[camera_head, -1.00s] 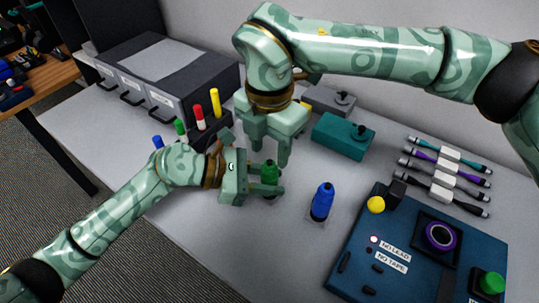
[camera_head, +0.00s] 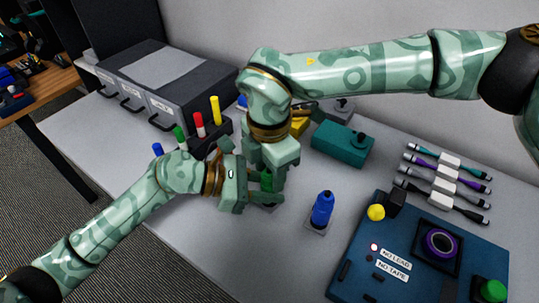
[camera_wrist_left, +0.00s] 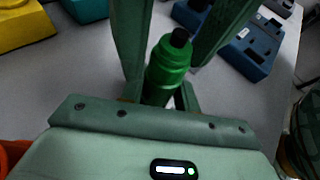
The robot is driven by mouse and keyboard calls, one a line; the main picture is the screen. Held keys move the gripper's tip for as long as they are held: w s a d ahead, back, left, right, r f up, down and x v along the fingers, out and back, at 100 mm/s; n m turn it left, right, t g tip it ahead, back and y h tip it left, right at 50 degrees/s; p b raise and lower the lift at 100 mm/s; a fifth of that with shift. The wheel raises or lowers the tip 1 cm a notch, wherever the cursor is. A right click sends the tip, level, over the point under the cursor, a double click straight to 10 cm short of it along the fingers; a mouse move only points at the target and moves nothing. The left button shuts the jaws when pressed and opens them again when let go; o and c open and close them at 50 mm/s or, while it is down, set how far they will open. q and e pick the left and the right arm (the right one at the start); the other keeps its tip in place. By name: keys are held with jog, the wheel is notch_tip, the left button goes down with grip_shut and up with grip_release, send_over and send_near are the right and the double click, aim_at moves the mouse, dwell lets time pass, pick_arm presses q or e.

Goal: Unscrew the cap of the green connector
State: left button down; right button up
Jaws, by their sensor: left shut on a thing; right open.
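The green connector (camera_head: 266,181) stands upright on the table, mostly hidden between my grippers in the head view. In the left wrist view the green connector (camera_wrist_left: 165,72) shows a ribbed green body and a dark tip (camera_wrist_left: 180,38). My left gripper (camera_head: 262,197) is shut on its lower part from the left side. My right gripper (camera_head: 267,177) points down over the connector from above. Its fingers are open, one on each side of the upper part, and also show in the left wrist view (camera_wrist_left: 176,50). Whether they touch the cap cannot be told.
A blue connector (camera_head: 321,210) stands on a small base just right. A teal box (camera_head: 342,144) is behind. A blue board (camera_head: 355,262) with a purple ring and a green button is front right. Several cables (camera_head: 446,182) lie at right. A marker holder (camera_head: 207,142) stands behind left.

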jog(key=shift+f, duration=0.15)
grip_shut()
jog(key=n, duration=0.3)
jog(key=shift+o, duration=0.4)
grip_release()
